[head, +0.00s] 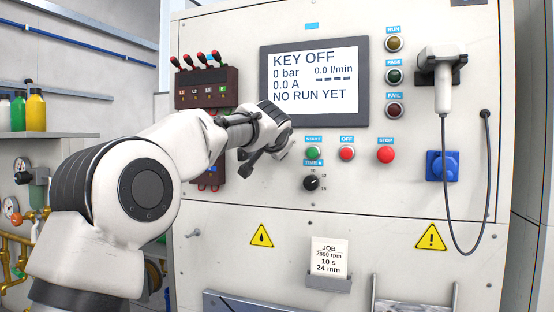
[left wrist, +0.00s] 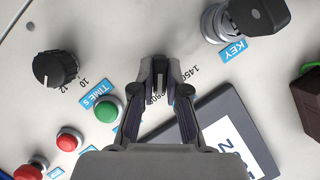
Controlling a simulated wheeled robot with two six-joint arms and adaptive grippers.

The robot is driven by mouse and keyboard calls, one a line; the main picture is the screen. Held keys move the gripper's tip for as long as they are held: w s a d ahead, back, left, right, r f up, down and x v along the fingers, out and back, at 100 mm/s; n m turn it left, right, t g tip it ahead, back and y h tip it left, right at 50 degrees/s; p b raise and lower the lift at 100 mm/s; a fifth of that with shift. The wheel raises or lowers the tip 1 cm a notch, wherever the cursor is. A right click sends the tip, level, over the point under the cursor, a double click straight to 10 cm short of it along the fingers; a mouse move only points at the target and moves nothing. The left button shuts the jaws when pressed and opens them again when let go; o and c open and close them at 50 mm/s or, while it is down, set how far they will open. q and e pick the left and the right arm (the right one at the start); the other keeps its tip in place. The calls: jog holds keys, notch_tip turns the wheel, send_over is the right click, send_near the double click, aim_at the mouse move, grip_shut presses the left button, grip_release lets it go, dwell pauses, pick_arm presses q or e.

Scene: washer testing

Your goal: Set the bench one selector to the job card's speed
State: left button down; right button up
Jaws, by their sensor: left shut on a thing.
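My left gripper (head: 258,158) is at the panel left of the green START button in the head view. In the left wrist view my left gripper (left wrist: 160,72) is shut on the bench one selector (left wrist: 160,80), a dark knob mostly hidden between the fingers. The printed numbers 1450 (left wrist: 194,76) and 2800, partly covered, sit beside the fingers. I cannot tell exactly which mark the selector points at. The job card (head: 329,256) reads 2800 rpm, 10 s, 24 mm. The screen (head: 314,84) reads KEY OFF, 0 bar, NO RUN YET. My right gripper is not in view.
The START button (head: 313,152), OFF button (head: 346,153), STOP button (head: 386,154) and TIME dial (head: 311,183) lie right of the gripper. The key switch (left wrist: 215,22) is close by in the left wrist view. A handset (head: 443,90) hangs at the right.

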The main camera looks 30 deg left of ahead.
pick_arm(q)
jog(key=shift+r+m+y, duration=0.15)
jog(key=shift+m+y, duration=0.15)
dwell(0.5)
jog(key=c, duration=1.2)
grip_release()
jog(key=shift+w, duration=0.15)
jog(key=v, duration=0.7)
